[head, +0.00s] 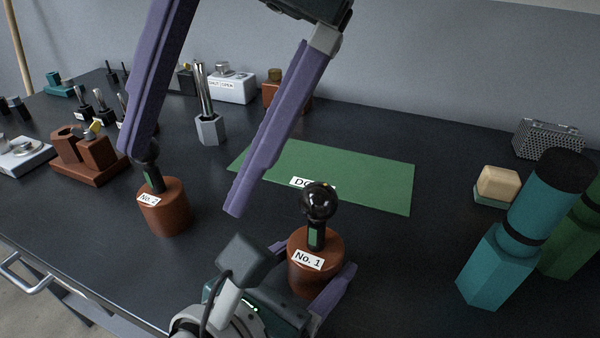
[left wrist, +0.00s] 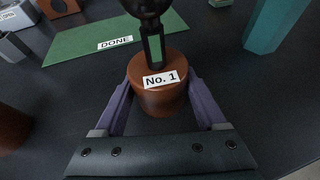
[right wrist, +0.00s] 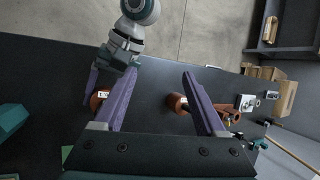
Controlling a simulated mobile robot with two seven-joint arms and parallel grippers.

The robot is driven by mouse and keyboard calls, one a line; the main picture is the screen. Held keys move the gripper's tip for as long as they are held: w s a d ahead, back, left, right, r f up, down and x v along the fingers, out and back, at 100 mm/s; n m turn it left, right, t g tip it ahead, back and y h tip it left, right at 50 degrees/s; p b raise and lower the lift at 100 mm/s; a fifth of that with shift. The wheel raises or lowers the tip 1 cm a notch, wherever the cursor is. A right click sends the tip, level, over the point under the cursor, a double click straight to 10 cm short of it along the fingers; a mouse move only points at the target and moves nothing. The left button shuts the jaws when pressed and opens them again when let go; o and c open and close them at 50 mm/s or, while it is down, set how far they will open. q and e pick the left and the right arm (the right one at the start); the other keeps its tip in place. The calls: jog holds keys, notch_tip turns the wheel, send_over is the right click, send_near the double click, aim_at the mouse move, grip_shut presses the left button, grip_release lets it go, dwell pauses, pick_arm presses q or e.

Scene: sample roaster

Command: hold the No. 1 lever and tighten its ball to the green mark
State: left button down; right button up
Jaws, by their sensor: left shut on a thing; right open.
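The No. 1 lever stands upright on the bench in a brown round base (head: 312,280), with its label facing me. Its black ball (head: 319,201) sits on top of a dark stem with a green mark (head: 316,238) visible below the ball. The left wrist view shows the ball (left wrist: 146,5) cut by the top edge and the green mark (left wrist: 154,48) on the stem. My left gripper (head: 315,260) is shut around the base, one finger on each side. My right gripper (head: 182,181) is open and empty, pointing down, left of the No. 1 ball.
The No. 2 lever (head: 165,208) stands near one right fingertip, which overlaps its ball in view. A green DONE mat (head: 370,180) lies behind No. 1. A teal bottle-like object (head: 495,265) stands to the right. Brown blocks (head: 88,165) and small tools are at left.

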jog(key=s+a+m+g+y, duration=0.2)
jog(key=a+y, duration=0.1)
jog(key=y, duration=0.2)
jog(key=m+t+y, duration=0.2)
jog(key=m+t, duration=1.6)
jog(key=m, duration=0.7)
send_near(318, 202)
jog(key=w+a+f, duration=0.1)
jog(key=w, duration=0.1)
jog(key=x, duration=1.2)
jog(key=shift+w+d+f, duration=0.1)
jog(key=shift+w, duration=0.05)
grip_shut()
